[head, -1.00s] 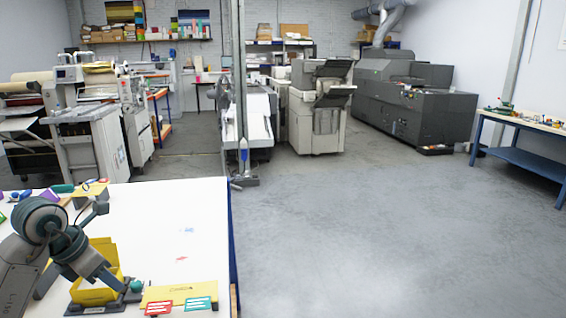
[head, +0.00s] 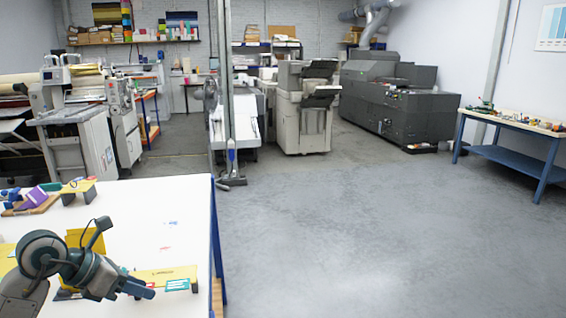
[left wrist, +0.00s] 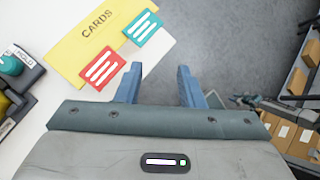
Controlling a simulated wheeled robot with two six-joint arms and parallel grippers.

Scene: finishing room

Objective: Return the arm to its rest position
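My left arm comes in at the lower left of the head view, over the white table (head: 185,215). Its gripper (head: 146,291) is in front of the yellow cards tray (head: 178,272) and hides part of it. In the left wrist view the two blue fingers (left wrist: 158,84) stand apart with nothing between them. Beside them is the yellow tray marked CARDS (left wrist: 85,45), with a red card (left wrist: 102,68) and a teal card (left wrist: 142,27). My right gripper does not show.
A yellow holder (head: 88,238) stands behind my left arm, partly hidden. Small coloured items (head: 35,199) lie at the table's far left. Open grey floor (head: 360,230) lies right of the table, with a blue workbench (head: 510,155) at the far right and machines (head: 400,105) behind.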

